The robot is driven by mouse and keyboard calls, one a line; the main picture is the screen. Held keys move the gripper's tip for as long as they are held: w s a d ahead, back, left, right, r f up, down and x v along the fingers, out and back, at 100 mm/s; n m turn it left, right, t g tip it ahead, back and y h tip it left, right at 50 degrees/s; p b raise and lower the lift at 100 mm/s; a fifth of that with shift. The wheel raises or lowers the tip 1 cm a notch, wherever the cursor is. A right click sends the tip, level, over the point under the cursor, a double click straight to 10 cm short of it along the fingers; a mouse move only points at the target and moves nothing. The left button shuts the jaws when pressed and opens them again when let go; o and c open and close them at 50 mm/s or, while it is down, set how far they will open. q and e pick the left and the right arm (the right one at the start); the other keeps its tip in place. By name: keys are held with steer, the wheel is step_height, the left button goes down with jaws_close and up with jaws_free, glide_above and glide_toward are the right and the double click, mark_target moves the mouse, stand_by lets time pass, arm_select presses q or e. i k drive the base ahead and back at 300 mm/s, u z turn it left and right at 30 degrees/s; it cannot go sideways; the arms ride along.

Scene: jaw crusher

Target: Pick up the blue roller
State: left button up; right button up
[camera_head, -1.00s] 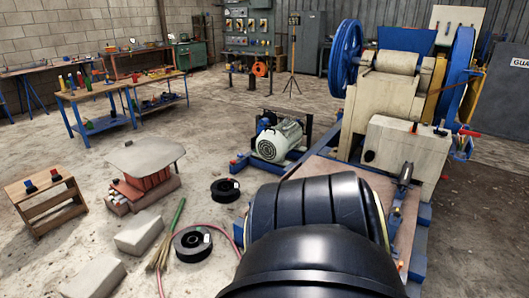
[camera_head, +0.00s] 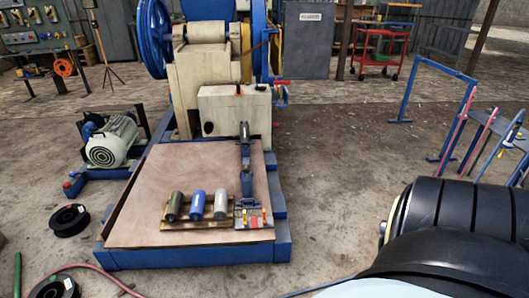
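The blue roller (camera_head: 198,205) stands tilted on a small wooden pallet (camera_head: 190,224) near the front edge of a brown board. A dark green roller (camera_head: 175,206) is on its left and a grey roller (camera_head: 221,204) on its right, all in one row. Nothing covers the blue roller. A large black part of my own arm fills the lower right. Neither of my grippers shows in the view.
The brown board (camera_head: 150,190) lies on a blue frame (camera_head: 200,256) before the jaw crusher (camera_head: 205,70). A motor (camera_head: 112,142) and black spools (camera_head: 69,220) are left. Concrete floor right of the frame is clear.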

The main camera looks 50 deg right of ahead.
mark_target(199, 196)
steer(key=z, duration=0.75)
steer(key=i, duration=0.55)
steer(key=u, duration=0.05)
